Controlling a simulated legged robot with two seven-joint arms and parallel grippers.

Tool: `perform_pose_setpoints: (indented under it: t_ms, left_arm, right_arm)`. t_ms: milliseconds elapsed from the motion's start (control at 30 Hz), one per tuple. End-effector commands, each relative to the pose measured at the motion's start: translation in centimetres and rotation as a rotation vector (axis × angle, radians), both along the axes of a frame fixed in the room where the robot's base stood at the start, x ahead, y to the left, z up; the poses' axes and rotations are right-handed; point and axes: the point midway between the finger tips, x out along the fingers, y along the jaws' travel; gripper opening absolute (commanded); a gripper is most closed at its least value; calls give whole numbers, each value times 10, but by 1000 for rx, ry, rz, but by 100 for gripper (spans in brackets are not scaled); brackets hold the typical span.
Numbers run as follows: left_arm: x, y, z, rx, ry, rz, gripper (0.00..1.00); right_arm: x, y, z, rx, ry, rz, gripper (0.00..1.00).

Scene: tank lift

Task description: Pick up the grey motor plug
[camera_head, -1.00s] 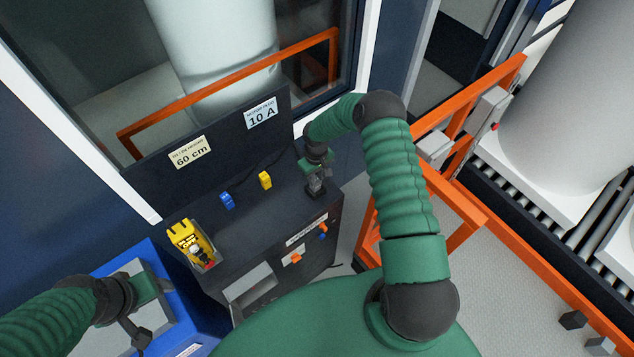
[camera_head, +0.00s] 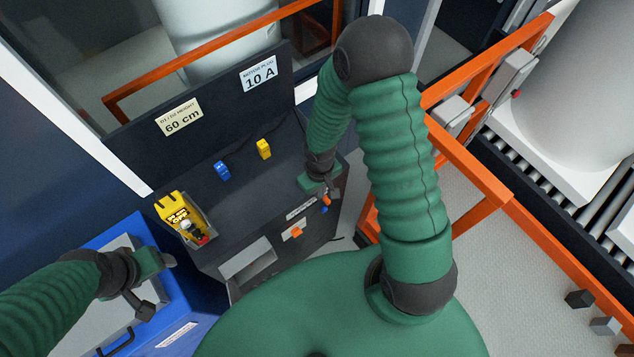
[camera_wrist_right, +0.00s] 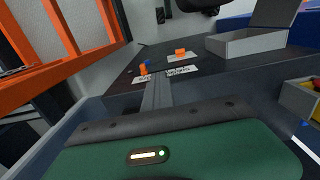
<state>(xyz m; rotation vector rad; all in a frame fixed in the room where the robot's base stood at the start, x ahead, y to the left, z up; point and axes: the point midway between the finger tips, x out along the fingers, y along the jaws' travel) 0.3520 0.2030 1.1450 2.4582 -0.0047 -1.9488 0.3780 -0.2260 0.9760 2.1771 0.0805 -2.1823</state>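My right gripper (camera_head: 331,188) is at the right front edge of the dark console, above its front face. In the right wrist view its grey fingers (camera_wrist_right: 157,94) show as one narrow bar pointing at the front panel. I cannot tell whether anything is between them. I cannot make out the grey motor plug in either view; my right arm covers the console's right end. A blue plug (camera_head: 222,170) and a yellow plug (camera_head: 264,149) stand on the console top. My left gripper (camera_head: 155,284) is open and empty above the blue case at lower left.
The dark console (camera_head: 240,190) holds a yellow device (camera_head: 181,217) at its left end. Orange fittings (camera_head: 297,232) sit on its front panel beside white labels. An orange railing (camera_head: 465,170) stands to the right. A blue case (camera_head: 180,320) is at lower left.

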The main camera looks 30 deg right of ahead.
Motion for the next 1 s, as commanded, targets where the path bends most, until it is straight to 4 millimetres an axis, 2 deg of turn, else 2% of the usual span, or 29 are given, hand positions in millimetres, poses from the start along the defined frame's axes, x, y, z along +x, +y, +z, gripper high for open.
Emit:
perform_pose_setpoints:
  t_ms: [233, 833, 1000]
  left_arm:
    - [0, 0, 1, 0, 0, -1, 66]
    - [0, 0, 1, 0, 0, 0, 66]
    - [0, 0, 1, 0, 0, -1, 66]
  right_arm:
    - [-1, 1, 2, -1, -1, -1, 2]
    - [0, 1, 2, -1, -1, 0, 80]
    - [0, 1, 2, -1, -1, 0, 80]
